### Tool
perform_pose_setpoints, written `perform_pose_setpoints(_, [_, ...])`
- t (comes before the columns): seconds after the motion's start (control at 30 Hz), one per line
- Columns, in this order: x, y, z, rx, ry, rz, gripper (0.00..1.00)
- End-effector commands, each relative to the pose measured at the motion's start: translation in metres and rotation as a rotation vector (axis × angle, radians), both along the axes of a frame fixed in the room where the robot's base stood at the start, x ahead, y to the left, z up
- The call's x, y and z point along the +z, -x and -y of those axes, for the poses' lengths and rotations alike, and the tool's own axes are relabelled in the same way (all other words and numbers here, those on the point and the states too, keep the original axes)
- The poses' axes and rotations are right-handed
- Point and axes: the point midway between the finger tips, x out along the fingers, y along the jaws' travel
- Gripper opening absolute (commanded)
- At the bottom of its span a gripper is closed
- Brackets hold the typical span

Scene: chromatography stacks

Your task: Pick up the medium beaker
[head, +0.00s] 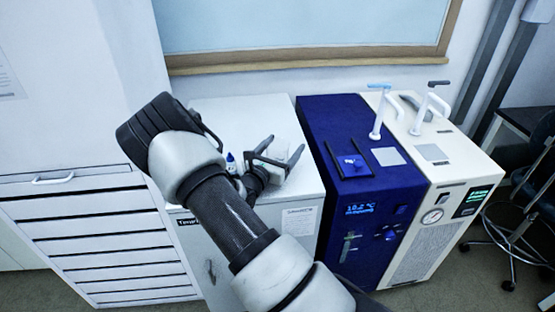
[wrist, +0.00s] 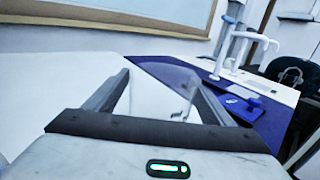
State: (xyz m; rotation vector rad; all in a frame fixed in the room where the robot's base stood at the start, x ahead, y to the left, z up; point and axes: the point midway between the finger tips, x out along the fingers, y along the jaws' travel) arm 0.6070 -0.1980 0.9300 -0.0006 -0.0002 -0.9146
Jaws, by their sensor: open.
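A clear, whitish vessel that looks like the medium beaker (head: 280,151) stands on the white cabinet top, near its right side. My gripper (head: 285,144) is open, with one finger on either side of the vessel. In the wrist view the vessel (wrist: 158,100) shows between the two open fingers (wrist: 160,78), its lower part hidden by the gripper body. Whether the fingers touch it cannot be told.
A blue unit (head: 335,115) and a cream unit (head: 455,150) with white taps stand to the right. A wall with a wooden ledge (head: 300,60) is behind.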

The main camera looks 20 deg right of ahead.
Motion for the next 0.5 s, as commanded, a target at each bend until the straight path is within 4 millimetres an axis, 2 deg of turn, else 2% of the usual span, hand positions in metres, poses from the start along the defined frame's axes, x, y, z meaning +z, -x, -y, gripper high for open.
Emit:
perform_pose_setpoints(0.07, [-0.0001,0.0002,-0.0003,0.000,0.000,0.000,0.76])
perform_pose_setpoints(0.33, [-0.0001,0.0005,-0.0005,0.000,-0.001,-0.001,0.31])
perform_pose_setpoints(0.5, [0.0002,0.0004,-0.0004,-0.001,-0.001,0.001,0.30])
